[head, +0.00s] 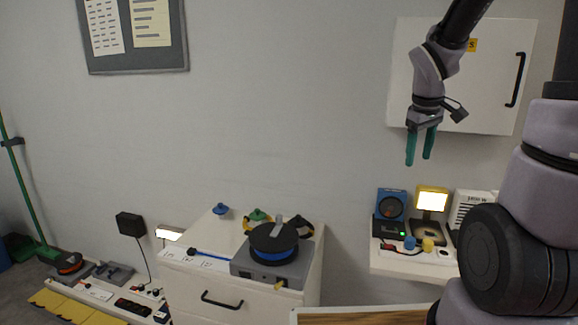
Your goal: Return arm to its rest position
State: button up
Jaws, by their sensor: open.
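My gripper (420,147) hangs in the air at the upper right, its two teal fingers pointing down and apart. It is open, with nothing between the fingers. My arm comes down from the top right edge. The gripper is in front of the white wall cabinet (405,70) in the picture and above the small shelf (408,264) with devices. It appears clear of everything; its exact distance from the cabinet cannot be told.
A drawer cabinet (190,290) holds a grey device with a black and blue disc (274,245). The shelf carries a lit yellow lamp (431,200) and a blue-dial device (391,206). A wooden surface (360,316) shows at the bottom edge. The wall at centre is bare.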

jog(key=s+a+r+m+t+y, duration=0.1)
jog(key=s+a+r+m+t, duration=0.1)
jog(key=s+a+r+m, duration=0.2)
jog(key=s+a+r+m+t+y, duration=0.2)
jog(key=s+a+r+m, duration=0.2)
jog(key=s+r, duration=0.5)
jog(key=shift+s+r+y, duration=0.2)
jog(key=shift+s+y, duration=0.1)
jog(key=shift+s, duration=0.35)
